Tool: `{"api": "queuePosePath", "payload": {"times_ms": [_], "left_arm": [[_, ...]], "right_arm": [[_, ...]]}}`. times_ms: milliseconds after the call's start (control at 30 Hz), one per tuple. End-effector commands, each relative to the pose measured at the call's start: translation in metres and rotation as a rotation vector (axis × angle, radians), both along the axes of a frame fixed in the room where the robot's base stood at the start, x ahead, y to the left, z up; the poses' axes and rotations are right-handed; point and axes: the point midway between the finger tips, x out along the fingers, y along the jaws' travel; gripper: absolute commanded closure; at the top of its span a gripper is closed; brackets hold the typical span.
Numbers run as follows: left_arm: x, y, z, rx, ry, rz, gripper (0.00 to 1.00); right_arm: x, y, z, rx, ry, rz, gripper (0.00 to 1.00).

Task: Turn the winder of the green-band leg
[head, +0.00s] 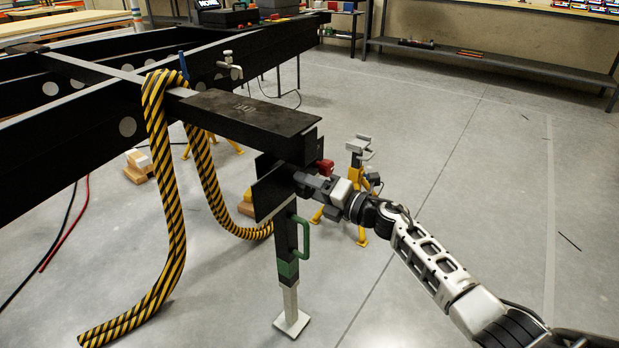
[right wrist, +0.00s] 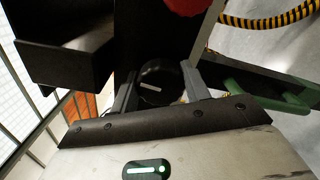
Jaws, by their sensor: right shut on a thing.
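The green-band leg (head: 287,268) stands upright under the near corner of the black chassis, with its pale foot plate on the floor. A green handle (head: 305,238) is on its side, and also shows in the right wrist view (right wrist: 268,98). My right gripper (head: 303,178) is at the top of this leg. In the right wrist view, its two grey fingers (right wrist: 157,84) are shut on the dark round winder (right wrist: 151,77), which has a white line on its face. The winder is hidden in the head view. My left gripper is out of view.
The chassis beam (head: 250,113) lies just above my right gripper. A red part (head: 324,167) is close beside it. A yellow stand (head: 358,150) is behind. A black-and-yellow striped hose (head: 164,200) hangs at left.

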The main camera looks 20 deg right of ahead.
Motion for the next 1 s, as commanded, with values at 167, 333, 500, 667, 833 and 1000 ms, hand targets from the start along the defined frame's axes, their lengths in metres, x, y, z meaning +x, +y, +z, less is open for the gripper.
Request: {"api": "queuePosePath", "payload": {"times_ms": [167, 333, 500, 667, 833, 1000], "left_arm": [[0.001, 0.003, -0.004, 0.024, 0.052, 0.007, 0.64], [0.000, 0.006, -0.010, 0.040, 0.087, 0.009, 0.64], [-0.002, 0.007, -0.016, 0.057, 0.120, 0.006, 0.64], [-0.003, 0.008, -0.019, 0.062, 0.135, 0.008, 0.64], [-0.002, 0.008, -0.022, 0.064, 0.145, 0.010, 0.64], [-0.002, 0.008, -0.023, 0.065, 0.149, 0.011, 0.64]], "right_arm": [[0.000, -0.001, 0.001, 0.119, 0.098, -0.001, 0.76], [0.000, -0.001, 0.000, 0.213, 0.170, 0.000, 0.76], [0.000, -0.001, -0.001, 0.279, 0.221, 0.000, 0.76], [0.000, -0.001, -0.002, 0.317, 0.250, -0.001, 0.76], [0.000, -0.001, -0.003, 0.334, 0.263, -0.001, 0.76], [0.000, -0.001, -0.003, 0.337, 0.265, -0.001, 0.76]]}}
